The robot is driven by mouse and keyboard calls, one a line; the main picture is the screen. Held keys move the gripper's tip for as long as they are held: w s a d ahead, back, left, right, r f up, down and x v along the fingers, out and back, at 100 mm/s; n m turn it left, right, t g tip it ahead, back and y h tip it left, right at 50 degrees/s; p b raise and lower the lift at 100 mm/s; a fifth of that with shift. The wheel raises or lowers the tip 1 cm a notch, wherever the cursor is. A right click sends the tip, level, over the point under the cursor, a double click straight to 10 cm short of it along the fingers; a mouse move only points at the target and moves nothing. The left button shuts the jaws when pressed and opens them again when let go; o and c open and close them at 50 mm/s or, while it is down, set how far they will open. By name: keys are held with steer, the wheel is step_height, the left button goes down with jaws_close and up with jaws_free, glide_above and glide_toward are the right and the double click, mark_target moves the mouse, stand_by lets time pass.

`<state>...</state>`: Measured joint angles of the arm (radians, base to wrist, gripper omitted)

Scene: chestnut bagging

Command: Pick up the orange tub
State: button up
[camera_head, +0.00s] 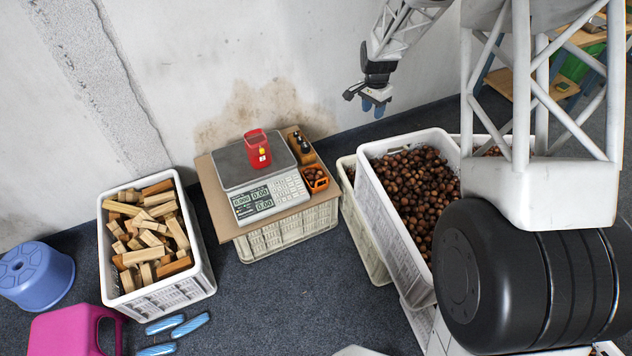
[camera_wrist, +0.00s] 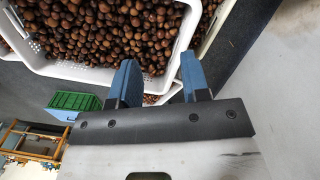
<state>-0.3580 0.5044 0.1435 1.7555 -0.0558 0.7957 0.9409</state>
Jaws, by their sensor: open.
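The orange tub (camera_head: 315,178) is small and sits at the right end of the board that carries the scale, and it seems to hold some chestnuts. My gripper (camera_head: 375,106) is in the air to the upper right of the tub, near the wall and above the chestnut crates, well apart from the tub. In the wrist view its two blue fingers (camera_wrist: 158,80) are apart with nothing between them. The tub is not in the wrist view.
A scale (camera_head: 265,198) bearing a red container (camera_head: 257,149) stands left of the tub. A small wooden holder (camera_head: 301,146) with dark items is behind it. A white crate of chestnuts (camera_head: 391,219) is to the right, a crate of wood blocks (camera_head: 196,284) to the left.

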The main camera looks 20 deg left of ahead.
steer(key=w+a+f+m, duration=0.1)
steer(key=w+a+f, duration=0.1)
steer(key=a+f, duration=0.5)
steer(key=w+a+f, duration=0.2)
steer(key=a+f, duration=0.1)
steer(key=f, duration=0.7)
steer(key=m+g+h, duration=0.1)
steer(key=m, duration=0.1)
glide_above(323, 179)
steer(key=w+a, duration=0.1)
step_height(323, 179, down, 20)
steer(key=shift+w+a, duration=0.2)
steer(key=shift+s+d+f, duration=0.1)
steer(key=shift+f, duration=0.5)
steer(key=shift+s+d+f, duration=0.1)
steer(key=shift+f, duration=0.5)
steer(key=shift+s+d+f, duration=0.1)
steer(key=shift+d+f, duration=0.05)
steer(key=shift+f, duration=0.7)
steer(key=shift+s+d+f, duration=0.1)
steer(key=shift+s+f, duration=0.05)
steer(key=shift+f, duration=0.7)
steer(key=shift+s+d+f, duration=0.1)
steer(key=shift+d+f, duration=0.05)
steer(key=shift+f, duration=0.7)
steer(key=shift+c, duration=0.4)
